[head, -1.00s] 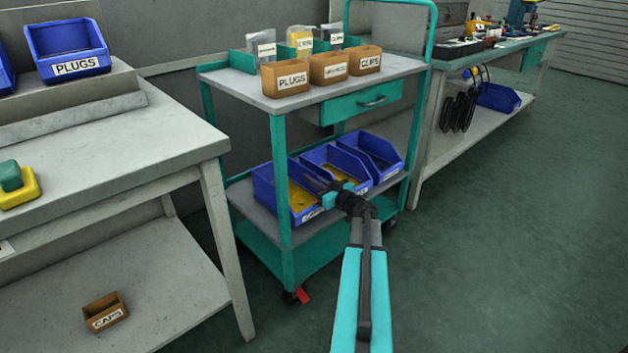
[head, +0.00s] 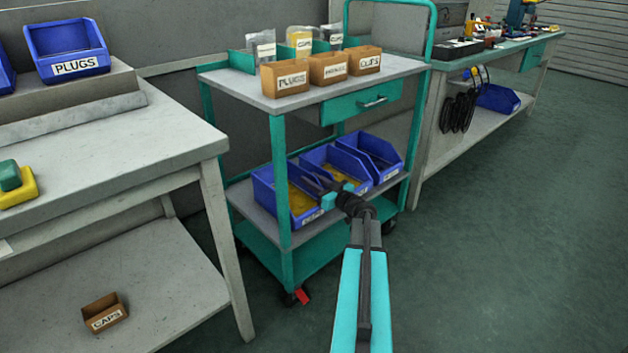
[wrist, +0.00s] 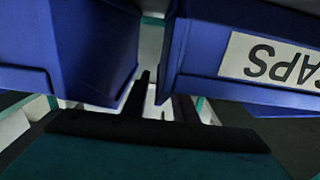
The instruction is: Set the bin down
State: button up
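Three blue bins stand in a row on the cart's middle shelf in the head view: the left bin (head: 277,190), the middle bin (head: 317,157) and the right bin (head: 375,150). The left and middle ones hold yellow contents. My gripper (head: 322,184) is at the front of the left and middle bins. In the wrist view, a dark finger of my gripper (wrist: 146,93) lies across the gap between two blue bins. One bin (wrist: 205,55) carries an upside-down CAPS label. Whether the fingers touch or clasp a bin wall is unclear.
The cart's upper shelf (head: 240,85) bears several brown boxes and bags. A grey workbench (head: 110,165) stands at left, with a small brown CAPS box (head: 104,314) on its lower shelf. Another bench (head: 460,130) stands at the back right. The right floor is clear.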

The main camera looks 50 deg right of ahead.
jog(key=shift+r+p, duration=0.3)
jog(key=shift+p, duration=0.1)
jog(key=shift+r+p, duration=0.45)
jog(key=shift+p, duration=0.4)
jog(key=s+p, duration=0.2)
jog(key=s, duration=1)
jog(key=shift+a+f, duration=0.2)
jog(key=shift+a, duration=0.25)
